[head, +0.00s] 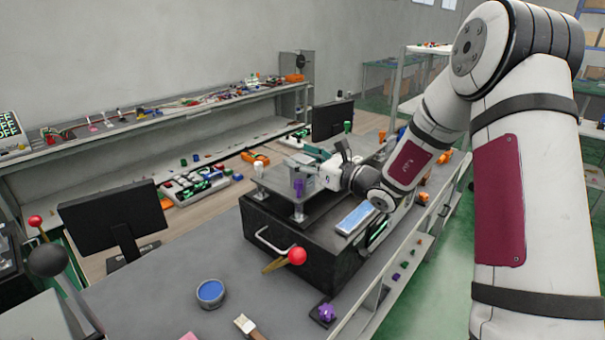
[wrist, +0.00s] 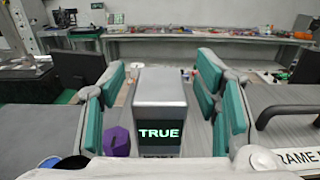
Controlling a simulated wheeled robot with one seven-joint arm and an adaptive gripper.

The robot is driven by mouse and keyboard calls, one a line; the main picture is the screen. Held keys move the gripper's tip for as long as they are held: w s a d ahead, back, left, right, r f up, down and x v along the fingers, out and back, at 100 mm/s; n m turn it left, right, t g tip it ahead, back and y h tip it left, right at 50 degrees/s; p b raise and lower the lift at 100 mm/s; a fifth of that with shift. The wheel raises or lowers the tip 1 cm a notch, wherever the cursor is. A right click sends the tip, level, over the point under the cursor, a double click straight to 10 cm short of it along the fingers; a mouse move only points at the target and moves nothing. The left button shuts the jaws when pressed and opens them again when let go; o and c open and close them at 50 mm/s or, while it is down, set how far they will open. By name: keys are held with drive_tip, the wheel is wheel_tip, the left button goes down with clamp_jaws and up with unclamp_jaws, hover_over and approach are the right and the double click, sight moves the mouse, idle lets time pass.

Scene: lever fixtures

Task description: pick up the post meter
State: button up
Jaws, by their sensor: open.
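The post meter appears to be the grey upright box (wrist: 160,90) with a dark screen reading TRUE in the wrist view. It stands between the teal finger pads of my gripper (wrist: 164,100), with a visible gap on each side. In the head view, the grey box (head: 303,182) stands on a raised plate on top of a black case. My gripper (head: 312,165) is open around it there. Its lower part is cut off by my wrist in the wrist view.
A purple piece (head: 298,188) is close beside the box. The black case (head: 290,240) has a handle and a red-knobbed lever (head: 297,256). A blue-topped round tin (head: 210,292) and monitors (head: 115,222) stand on the bench. The bench's front left is mostly clear.

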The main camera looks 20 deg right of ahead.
clamp_jaws()
drive_tip(key=shift+r, duration=0.1)
